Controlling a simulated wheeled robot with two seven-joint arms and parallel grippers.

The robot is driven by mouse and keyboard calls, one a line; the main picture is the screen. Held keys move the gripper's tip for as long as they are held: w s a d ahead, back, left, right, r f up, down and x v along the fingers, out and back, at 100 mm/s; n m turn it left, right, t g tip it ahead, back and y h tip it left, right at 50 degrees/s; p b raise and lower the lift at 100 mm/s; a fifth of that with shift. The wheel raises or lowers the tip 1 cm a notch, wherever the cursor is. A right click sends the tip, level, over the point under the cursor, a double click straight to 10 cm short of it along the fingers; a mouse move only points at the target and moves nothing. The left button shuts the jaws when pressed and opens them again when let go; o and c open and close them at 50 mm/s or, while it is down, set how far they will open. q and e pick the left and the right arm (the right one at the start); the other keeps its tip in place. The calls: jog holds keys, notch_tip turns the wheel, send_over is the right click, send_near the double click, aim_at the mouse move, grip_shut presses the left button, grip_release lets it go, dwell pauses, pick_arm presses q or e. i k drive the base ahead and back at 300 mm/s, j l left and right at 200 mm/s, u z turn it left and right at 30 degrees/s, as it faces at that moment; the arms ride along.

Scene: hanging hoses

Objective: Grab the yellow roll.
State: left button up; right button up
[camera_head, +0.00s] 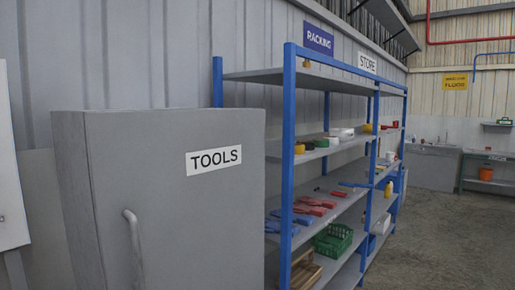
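A small yellow item (299,149), roll-like in shape, sits at the near end of the upper-middle shelf, close to the blue front post. Another yellow item (367,128) stands farther along, and one more yellow item (388,189) is lower down at the far section. They are too small to tell for certain which is a roll. Neither of my grippers shows in this view.
A grey cabinet (170,200) marked TOOLS stands in the left foreground, beside the blue-framed shelving (288,120). Red and blue gloves (305,210) and a green crate (333,240) are on lower shelves. The concrete floor (440,235) at right is clear.

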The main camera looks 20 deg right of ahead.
aim_at(299, 149)
jog(key=i+l+u, duration=0.25)
jog(key=l, duration=0.4)
jog(key=i+l+u, duration=0.1)
jog(key=l+u, duration=0.15)
jog(key=l, duration=0.35)
jog(key=l+u, duration=0.3)
jog(key=l, duration=0.4)
jog(key=i, duration=0.05)
